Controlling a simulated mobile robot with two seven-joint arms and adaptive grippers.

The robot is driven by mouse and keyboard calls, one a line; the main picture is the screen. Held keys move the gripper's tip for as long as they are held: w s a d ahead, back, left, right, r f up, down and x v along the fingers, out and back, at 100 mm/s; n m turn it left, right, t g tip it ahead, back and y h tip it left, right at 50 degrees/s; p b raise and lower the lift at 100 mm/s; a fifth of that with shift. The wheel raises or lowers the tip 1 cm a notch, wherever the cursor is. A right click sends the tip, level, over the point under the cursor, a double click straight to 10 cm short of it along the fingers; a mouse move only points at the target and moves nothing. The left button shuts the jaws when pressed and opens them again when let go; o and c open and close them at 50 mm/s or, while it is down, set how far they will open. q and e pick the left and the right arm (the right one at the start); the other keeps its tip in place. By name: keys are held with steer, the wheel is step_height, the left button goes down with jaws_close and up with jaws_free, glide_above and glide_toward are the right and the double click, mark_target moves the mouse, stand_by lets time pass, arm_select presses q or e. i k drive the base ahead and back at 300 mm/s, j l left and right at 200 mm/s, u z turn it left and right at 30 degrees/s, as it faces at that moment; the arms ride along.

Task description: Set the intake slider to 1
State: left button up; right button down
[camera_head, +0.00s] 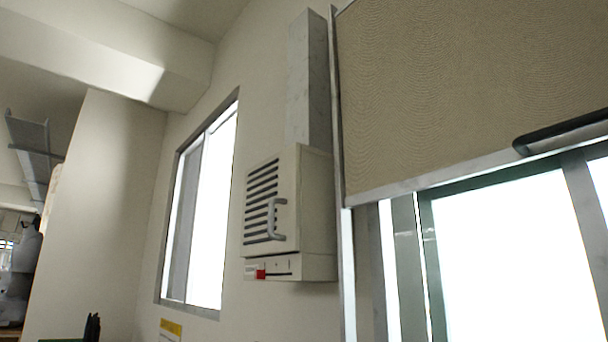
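A cream wall box (315,215) with a louvred front and a grey handle (271,220) hangs on the wall between two windows. Along its lower edge is a narrow slider panel (283,265). A small red slider knob (260,274) sits toward the left part of this panel, with a dark slot line to its right. The marks on the panel are too small to read, so I cannot tell its setting. I can make out neither of my grippers in this view.
A grey duct (309,80) rises from the box. To the right are a large window (520,260), a tan blind (460,90) and a dark bar (560,133). A yellow label (171,328) is low on the wall. A small unclear black object (92,328) shows at the bottom left.

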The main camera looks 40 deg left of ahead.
mark_target(260, 275)
steer(key=u, duration=1.4)
